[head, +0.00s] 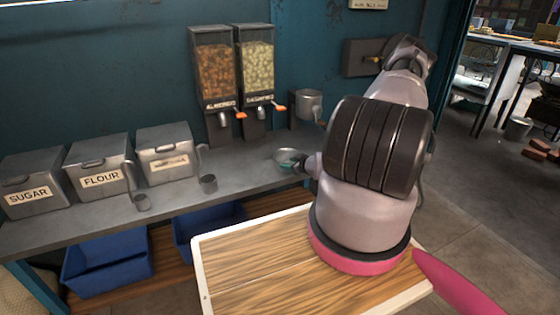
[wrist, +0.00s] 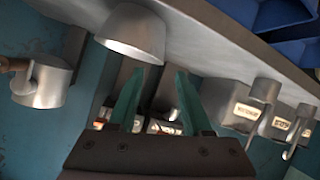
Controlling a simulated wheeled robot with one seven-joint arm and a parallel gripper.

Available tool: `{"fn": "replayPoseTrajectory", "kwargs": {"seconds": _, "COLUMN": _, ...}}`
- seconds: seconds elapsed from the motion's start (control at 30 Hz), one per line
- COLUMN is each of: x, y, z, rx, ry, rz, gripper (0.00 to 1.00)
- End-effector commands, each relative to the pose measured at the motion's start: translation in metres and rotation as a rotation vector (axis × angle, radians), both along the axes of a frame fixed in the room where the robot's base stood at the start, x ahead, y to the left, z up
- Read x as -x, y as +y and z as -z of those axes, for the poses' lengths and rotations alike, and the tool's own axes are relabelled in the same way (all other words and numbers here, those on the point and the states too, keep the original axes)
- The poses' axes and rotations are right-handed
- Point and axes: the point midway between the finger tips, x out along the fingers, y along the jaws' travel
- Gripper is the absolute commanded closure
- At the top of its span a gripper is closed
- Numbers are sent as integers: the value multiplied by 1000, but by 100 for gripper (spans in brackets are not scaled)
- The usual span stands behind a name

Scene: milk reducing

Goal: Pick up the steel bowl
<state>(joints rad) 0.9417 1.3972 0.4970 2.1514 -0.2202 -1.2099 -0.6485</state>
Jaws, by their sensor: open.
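The steel bowl (head: 285,154) sits on the grey counter (head: 240,176) in front of the dispensers, just left of my arm in the head view. In the wrist view, which looks upside down, the bowl (wrist: 134,32) is large and lies just beyond my fingertips, slightly left. My gripper (wrist: 160,72) has its two teal fingers spread with nothing between them. In the head view my arm hides most of the gripper; only a bit of teal (head: 288,164) shows at the bowl's near side. I cannot tell whether a finger touches the bowl.
Two dispensers (head: 216,85) stand behind the bowl. A steel pot (head: 309,104) is at the back right. Blue bins (head: 108,262) sit below. A wooden board (head: 255,270) lies in front.

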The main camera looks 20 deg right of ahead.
Motion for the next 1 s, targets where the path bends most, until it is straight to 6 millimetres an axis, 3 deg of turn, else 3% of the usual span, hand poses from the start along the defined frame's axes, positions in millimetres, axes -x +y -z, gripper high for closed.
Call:
{"fn": "replayPoseTrajectory", "kwargs": {"seconds": 0.3, "x": -39, "y": 6, "z": 21, "rx": 0, "ry": -6, "rz": 1, "gripper": 50}}
{"fn": "replayPoseTrajectory", "kwargs": {"seconds": 0.53, "x": -55, "y": 8, "z": 30, "rx": 0, "ry": -4, "rz": 2, "gripper": 50}}
{"fn": "replayPoseTrajectory", "kwargs": {"seconds": 0.8, "x": -88, "y": 12, "z": 48, "rx": 0, "ry": -5, "rz": 2, "gripper": 50}}
{"fn": "replayPoseTrajectory", "kwargs": {"seconds": 1.0, "x": -94, "y": 13, "z": 51, "rx": -1, "ry": -2, "rz": 2, "gripper": 50}}
